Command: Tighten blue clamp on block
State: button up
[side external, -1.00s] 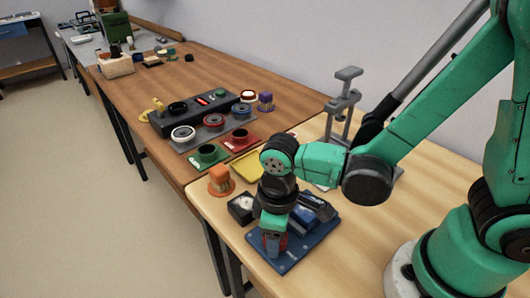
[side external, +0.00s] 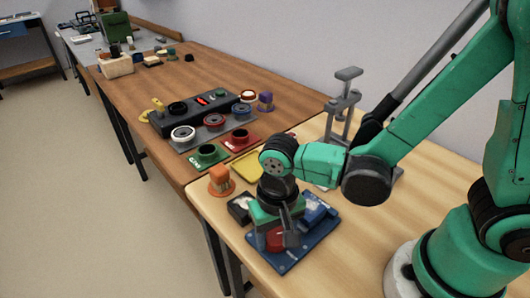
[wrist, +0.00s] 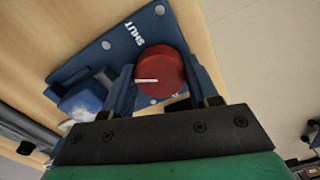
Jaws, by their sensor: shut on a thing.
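The blue clamp (side external: 308,246) sits on the near wooden table, its flat base also in the wrist view (wrist: 112,44) with the word SHUT in white. A red round knob (wrist: 160,72) with a white line stands on it; the red also shows in the side view (side external: 276,240). My gripper (side external: 280,242) points down over the clamp, its fingers on both sides of the knob, shut on it. A lighter blue piece (side external: 317,211) sits on the clamp beside my gripper; I cannot tell whether it is jaw or block. My wrist hides part of the clamp.
A dark box with a white face (side external: 240,207) and an orange piece on a round base (side external: 221,182) stand close to the left. A yellow tray (side external: 246,167) and a grey metal stand (side external: 341,115) are behind. The table right of the clamp is clear.

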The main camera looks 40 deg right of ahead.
aim_at(275, 235)
jog(key=m, duration=0.5)
jog(key=shift+m, duration=0.3)
dwell(0.5)
jog(key=o, duration=1.3)
jog(key=shift+r, duration=2.85)
